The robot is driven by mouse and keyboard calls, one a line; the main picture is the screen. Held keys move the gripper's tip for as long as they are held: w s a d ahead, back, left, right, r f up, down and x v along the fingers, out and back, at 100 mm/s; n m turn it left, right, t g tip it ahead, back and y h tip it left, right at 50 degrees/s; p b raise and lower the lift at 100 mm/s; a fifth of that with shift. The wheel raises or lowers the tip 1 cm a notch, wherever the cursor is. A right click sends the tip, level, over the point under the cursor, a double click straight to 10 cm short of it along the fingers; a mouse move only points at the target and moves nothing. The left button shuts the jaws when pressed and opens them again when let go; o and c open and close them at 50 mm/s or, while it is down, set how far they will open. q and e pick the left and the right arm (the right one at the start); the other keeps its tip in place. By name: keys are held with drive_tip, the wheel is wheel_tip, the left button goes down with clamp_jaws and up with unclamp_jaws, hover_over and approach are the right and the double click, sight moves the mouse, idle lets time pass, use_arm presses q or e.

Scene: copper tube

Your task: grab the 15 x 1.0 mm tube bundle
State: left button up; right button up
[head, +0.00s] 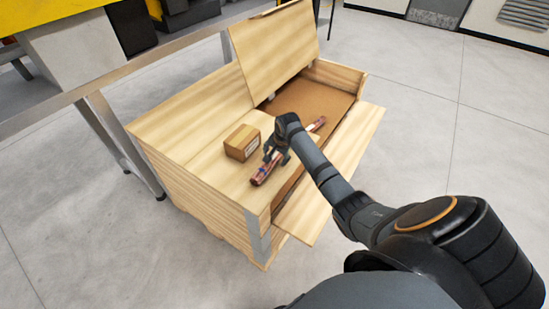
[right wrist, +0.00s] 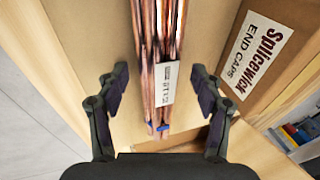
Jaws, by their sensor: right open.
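The tube bundle (head: 264,172) is a reddish copper bunch lying across the edge of the wooden crate's opening in the head view. In the right wrist view the bundle (right wrist: 163,45) runs from the top edge to the middle, with a white label (right wrist: 167,82), whose print is too small to read, and blue bands near its lower end. My right gripper (head: 271,157) is over the bundle. In the right wrist view its two open fingers (right wrist: 160,90) stand apart on either side of the bundle, with a gap on each side. My left gripper is not in view.
A cardboard box (head: 242,142) stands close beside the bundle; it reads "Splicewick END CAPS" in the right wrist view (right wrist: 268,50). The wooden crate (head: 185,140) has a raised lid panel (head: 275,45) behind and a lowered flap (head: 345,150) in front. Open floor (head: 470,130) lies to the right.

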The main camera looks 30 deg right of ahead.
drive_tip(key=shift+r, duration=0.1)
drive_tip(key=shift+c, duration=0.8)
clamp_jaws()
drive_tip(key=shift+w+r, duration=0.1)
drive_tip(key=shift+r, duration=0.5)
drive_tip(key=s+d+r, duration=0.8)
drive_tip(key=s+r, duration=0.3)
drive_tip(key=shift+d+r+p, duration=0.3)
drive_tip(key=shift+d+r, duration=0.1)
